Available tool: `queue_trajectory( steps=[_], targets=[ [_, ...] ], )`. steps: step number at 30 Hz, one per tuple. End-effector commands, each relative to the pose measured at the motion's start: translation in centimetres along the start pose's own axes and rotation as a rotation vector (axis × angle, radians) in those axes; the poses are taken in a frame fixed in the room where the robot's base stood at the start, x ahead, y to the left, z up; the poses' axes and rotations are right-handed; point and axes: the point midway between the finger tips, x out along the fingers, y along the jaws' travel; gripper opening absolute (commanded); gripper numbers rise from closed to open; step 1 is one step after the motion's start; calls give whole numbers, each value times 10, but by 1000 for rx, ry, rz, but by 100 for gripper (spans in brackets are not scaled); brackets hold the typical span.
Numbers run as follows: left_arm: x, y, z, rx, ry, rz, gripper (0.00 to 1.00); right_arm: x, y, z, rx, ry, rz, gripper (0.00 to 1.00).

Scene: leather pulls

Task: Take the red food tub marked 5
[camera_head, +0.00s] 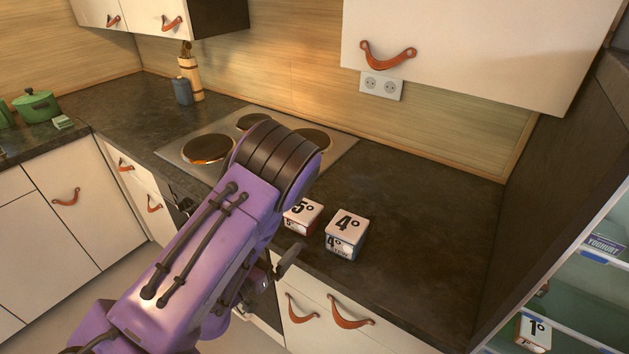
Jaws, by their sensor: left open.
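The red food tub marked 5 (304,218) stands on the dark countertop in front of the hob. Its white lid shows a black 5, and its red side shows below; its left part is hidden behind my left arm. A second white-lidded tub marked 4 (347,227) stands just to its right, with a small gap. My purple left arm comes in from the lower left. My left gripper (282,265) shows only in part, in front of the counter edge, below and left of the tub marked 5. It is open and apart from both tubs. My right gripper is not in view.
The hob (332,150) lies behind my arm. The countertop (425,225) right of the tubs is clear. An open shelf unit at the right holds a tub marked 1 (533,333). A wall cupboard (470,45) hangs above. Leather pulls (350,313) stick out from the drawer fronts below.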

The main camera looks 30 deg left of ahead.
Motion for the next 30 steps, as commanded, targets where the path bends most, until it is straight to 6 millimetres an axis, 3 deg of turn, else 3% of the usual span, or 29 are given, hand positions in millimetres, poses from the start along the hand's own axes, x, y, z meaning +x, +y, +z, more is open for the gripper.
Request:
queue_trajectory(
  steps=[6,19,28,29,30],
  targets=[
    [30,2,-7,-4,14,4,100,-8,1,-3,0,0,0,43],
    [97,10,-15,-5,11,9,100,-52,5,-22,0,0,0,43],
    [108,10,-10,-3,8,8,100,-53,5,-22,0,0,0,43],
    [108,10,-10,-3,8,8,97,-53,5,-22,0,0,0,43],
    [107,10,-10,-3,8,8,84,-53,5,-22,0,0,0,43]
  ],
)
